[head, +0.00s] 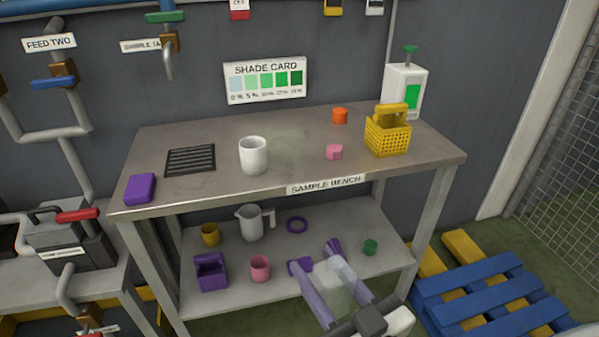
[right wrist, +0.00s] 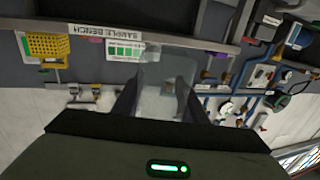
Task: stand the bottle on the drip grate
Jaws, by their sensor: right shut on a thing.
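The drip grate (head: 190,160) is a dark slatted square lying at the left of the bench top, with nothing on it. My right gripper (head: 320,262) is low in front of the bench, over the lower shelf in the head view. It is shut on a clear, see-through bottle (head: 335,288), held between its two fingers. The bottle also shows between the dark fingers in the right wrist view (right wrist: 165,75). Its outline is faint, so I cannot tell how far it is tilted. My left gripper is out of view.
On the bench top (head: 215,190) stand a white cup (head: 253,155) right of the grate, a purple block (head: 140,188), a pink piece (head: 334,152) and a yellow basket (head: 387,138). A tap (head: 168,60) hangs on the wall above the grate. The lower shelf holds a jug (head: 252,223) and several small items.

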